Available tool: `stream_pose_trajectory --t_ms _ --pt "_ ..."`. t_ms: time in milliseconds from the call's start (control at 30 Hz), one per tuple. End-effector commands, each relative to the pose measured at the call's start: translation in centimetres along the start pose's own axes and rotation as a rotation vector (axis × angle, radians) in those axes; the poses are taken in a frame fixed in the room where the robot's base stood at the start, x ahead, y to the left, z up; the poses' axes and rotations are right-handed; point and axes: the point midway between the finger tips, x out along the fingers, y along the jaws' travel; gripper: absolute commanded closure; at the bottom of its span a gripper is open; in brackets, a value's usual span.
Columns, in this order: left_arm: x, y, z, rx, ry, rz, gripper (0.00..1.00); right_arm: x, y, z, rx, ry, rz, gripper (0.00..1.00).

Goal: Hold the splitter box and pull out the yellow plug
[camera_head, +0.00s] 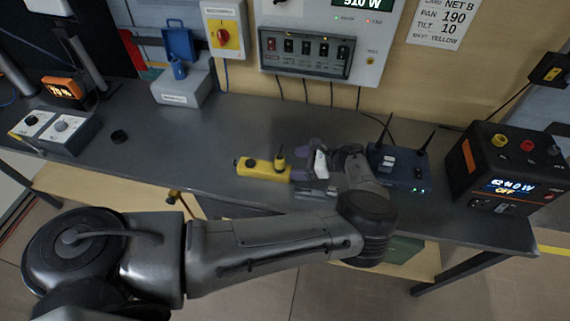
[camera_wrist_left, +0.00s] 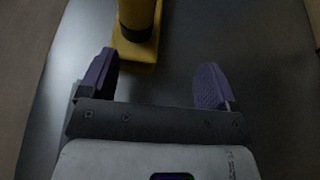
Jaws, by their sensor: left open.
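The yellow splitter box (camera_head: 265,172) lies on the grey workbench near the middle of the head view. A dark-topped yellow plug (camera_head: 280,161) stands up at its right end, and a dark round part shows near its left end. My left gripper (camera_head: 301,161) is just right of the box, with its purple-padded fingers spread and nothing between them. In the left wrist view, the gripper (camera_wrist_left: 157,82) is open. The yellow plug (camera_wrist_left: 136,14) rises from the box end (camera_wrist_left: 138,62), close to the left finger. My right gripper is not in view.
A router (camera_head: 400,168) with antennas and a black power unit (camera_head: 505,165) stand to the right. The bench (camera_head: 185,140) left of the splitter is clear.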

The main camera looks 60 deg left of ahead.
Motion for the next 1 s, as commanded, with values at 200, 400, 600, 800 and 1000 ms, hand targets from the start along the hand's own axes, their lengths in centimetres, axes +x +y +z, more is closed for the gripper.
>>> stream_pose_trajectory --t_ms 200,400,600,800,1000 --pt "3.2 0.0 0.0 -0.001 0.000 0.004 0.17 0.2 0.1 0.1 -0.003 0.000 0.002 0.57" --pt "4.8 0.0 0.0 -0.002 0.000 0.002 0.17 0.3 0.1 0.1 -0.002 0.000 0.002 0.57" --pt "5.4 0.0 0.0 -0.001 -0.001 0.001 0.17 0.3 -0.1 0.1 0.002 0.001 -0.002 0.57" --pt "5.5 0.0 0.0 -0.001 -0.001 0.001 0.17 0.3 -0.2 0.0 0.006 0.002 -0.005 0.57" --pt "5.4 0.0 0.0 -0.001 -0.001 0.001 0.29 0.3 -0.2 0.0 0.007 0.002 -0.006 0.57"
